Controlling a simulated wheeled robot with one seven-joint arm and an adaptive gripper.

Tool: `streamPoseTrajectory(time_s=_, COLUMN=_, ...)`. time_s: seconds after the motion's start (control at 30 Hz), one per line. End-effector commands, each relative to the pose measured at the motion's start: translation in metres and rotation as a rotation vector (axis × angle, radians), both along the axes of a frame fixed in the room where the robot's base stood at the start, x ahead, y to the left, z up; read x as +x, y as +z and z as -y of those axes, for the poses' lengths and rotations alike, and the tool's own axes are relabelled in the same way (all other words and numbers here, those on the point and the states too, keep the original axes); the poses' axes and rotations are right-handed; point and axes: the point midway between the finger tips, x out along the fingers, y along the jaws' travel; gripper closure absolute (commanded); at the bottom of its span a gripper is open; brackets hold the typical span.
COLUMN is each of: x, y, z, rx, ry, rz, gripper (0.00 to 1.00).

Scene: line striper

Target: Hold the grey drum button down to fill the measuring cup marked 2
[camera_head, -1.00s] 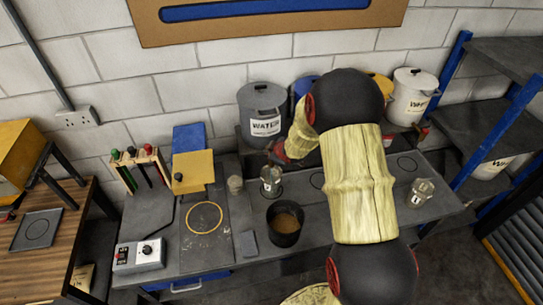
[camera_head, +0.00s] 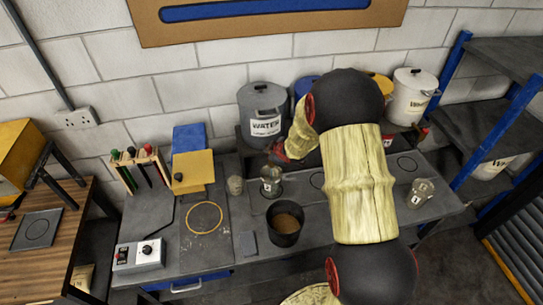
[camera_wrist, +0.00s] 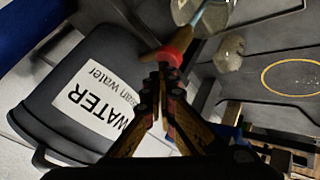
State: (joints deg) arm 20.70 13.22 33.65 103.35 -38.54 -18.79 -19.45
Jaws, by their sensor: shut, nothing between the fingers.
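The grey drum (camera_head: 262,122) with a WATER label stands at the back of the bench; its label also shows large in the wrist view (camera_wrist: 85,98). A red button (camera_wrist: 181,49) sits on its brass tap. My gripper (camera_wrist: 168,68) is shut and empty, its tips at the red button and seemingly touching it. A clear measuring cup (camera_head: 271,187) stands below the tap, partly cut off in the wrist view (camera_wrist: 188,10). A thin pale blue streak runs from the tap toward this cup. Its number and water level are too small to read.
A second measuring cup (camera_head: 420,193) stands at the right of the bench. A dark pot (camera_head: 285,238) with brown contents stands in front of the cup. A rounded grey object (camera_head: 235,185) is left of it.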

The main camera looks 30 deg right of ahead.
Motion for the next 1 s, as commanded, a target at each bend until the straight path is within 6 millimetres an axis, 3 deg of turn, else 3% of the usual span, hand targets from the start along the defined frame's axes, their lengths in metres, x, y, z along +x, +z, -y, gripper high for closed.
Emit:
streamPoseTrajectory(time_s=0.77, x=-0.0007, y=-0.0008, z=-0.0001, rx=0.001, ry=0.001, rz=-0.002, gripper=1.00)
streamPoseTrajectory(time_s=1.0, x=-0.0004, y=0.0086, z=-0.0001, rx=0.000, ry=0.000, rz=-0.001, gripper=1.00)
